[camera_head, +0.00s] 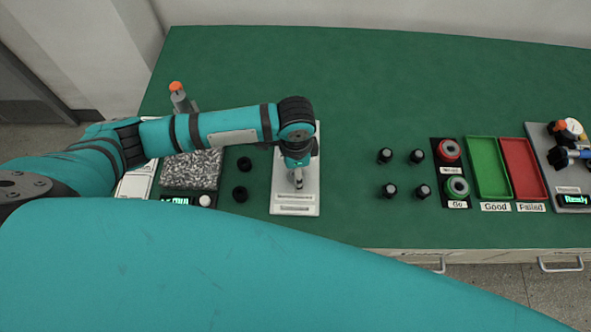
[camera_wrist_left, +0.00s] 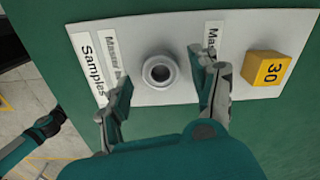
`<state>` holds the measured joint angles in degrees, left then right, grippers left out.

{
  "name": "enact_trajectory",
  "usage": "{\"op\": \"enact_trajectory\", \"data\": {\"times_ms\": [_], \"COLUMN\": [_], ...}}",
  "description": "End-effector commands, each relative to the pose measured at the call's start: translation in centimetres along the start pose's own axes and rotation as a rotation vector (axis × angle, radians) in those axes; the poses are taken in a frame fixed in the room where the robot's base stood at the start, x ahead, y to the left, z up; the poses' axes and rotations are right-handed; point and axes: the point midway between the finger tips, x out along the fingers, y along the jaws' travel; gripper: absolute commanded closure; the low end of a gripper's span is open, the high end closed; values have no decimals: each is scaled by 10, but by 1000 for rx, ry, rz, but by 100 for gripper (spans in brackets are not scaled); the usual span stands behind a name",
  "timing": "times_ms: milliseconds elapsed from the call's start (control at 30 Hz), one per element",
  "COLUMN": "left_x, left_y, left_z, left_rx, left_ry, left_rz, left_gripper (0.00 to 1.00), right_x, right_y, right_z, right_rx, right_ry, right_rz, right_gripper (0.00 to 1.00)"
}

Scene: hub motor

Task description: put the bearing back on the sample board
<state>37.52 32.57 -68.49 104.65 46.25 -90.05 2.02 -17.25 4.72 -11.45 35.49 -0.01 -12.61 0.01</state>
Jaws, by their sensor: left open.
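The sample board (camera_head: 297,150) is a white plate on the green table, under my left arm in the head view. In the left wrist view the board (camera_wrist_left: 140,35) carries printed labels, one reading "Samples". The bearing (camera_wrist_left: 160,71), a grey ring with a dark centre, appears to rest on the board between two labels. My left gripper (camera_head: 298,184) points down over the board. In the left wrist view its open fingers (camera_wrist_left: 161,70) show on either side of the bearing, apart from it. The gripper hides the bearing in the head view. My right gripper is out of view.
A yellow block marked 30 (camera_wrist_left: 267,68) sits on the board. Black round parts (camera_head: 241,194) stand to its left; several black pegs (camera_head: 389,190) stand to its right.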

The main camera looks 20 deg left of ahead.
Motion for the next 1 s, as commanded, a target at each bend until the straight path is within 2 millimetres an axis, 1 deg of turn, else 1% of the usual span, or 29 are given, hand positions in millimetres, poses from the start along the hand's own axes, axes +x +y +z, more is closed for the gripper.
{"op": "enact_trajectory", "data": {"times_ms": [300,400,500,600,700,1000], "left_x": [-66,-85,-99,-107,-111,-112], "left_y": [-1,-1,-1,0,0,0], "left_z": [-1,-1,-1,0,0,0], "left_rx": [3,1,1,1,0,0], "left_ry": [4,3,2,1,0,0], "left_rz": [-4,-3,-3,-2,-1,-1], "left_gripper": [37,37,37,37,37,37], "right_x": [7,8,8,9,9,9], "right_y": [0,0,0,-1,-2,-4], "right_z": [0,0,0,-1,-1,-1], "right_rx": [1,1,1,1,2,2], "right_ry": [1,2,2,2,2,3], "right_rz": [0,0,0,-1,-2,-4], "right_gripper": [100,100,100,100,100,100]}}
